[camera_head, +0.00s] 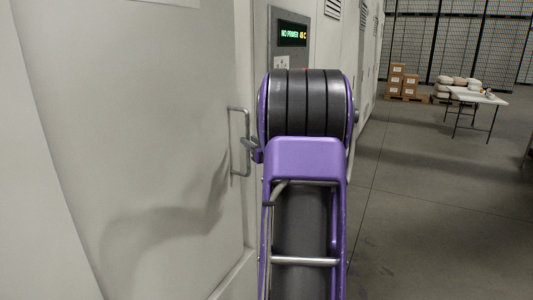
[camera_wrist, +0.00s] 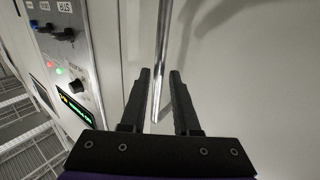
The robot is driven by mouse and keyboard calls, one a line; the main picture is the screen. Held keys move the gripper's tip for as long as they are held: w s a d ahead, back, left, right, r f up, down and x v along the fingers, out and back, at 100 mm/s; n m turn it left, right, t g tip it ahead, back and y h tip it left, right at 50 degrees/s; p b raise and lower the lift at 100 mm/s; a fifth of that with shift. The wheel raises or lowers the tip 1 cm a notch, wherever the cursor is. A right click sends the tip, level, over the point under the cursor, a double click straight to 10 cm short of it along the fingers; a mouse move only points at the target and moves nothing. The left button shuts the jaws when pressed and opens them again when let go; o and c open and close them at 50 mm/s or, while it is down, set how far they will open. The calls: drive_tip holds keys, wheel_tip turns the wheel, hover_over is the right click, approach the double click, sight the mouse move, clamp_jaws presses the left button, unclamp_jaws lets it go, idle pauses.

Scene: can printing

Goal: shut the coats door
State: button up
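The door (camera_head: 150,110) is a large pale panel on the left of the head view, with a metal bar handle (camera_head: 234,145) near its right edge. I cannot tell whether it is fully shut. A sign at its top is cut off, so I cannot read its name. In the wrist view, my gripper (camera_wrist: 160,76) is open, its two dark fingers apart on either side of the handle bar (camera_wrist: 161,50). Gaps show between bar and fingers. In the head view my purple arm hides most of the gripper; the handle lies just left of it.
A control panel (camera_head: 287,52) with a lit display reading about "NO PRIMER 45 C" stands right of the door; its knobs and lights (camera_wrist: 70,75) show in the wrist view. The floor (camera_head: 430,220) at right is clear. A table (camera_head: 477,97) and stacked boxes (camera_head: 403,80) stand far back.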

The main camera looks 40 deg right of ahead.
drive_tip(key=v, duration=1.1)
drive_tip(key=shift+s, duration=0.25)
drive_tip(key=shift+a, duration=0.1)
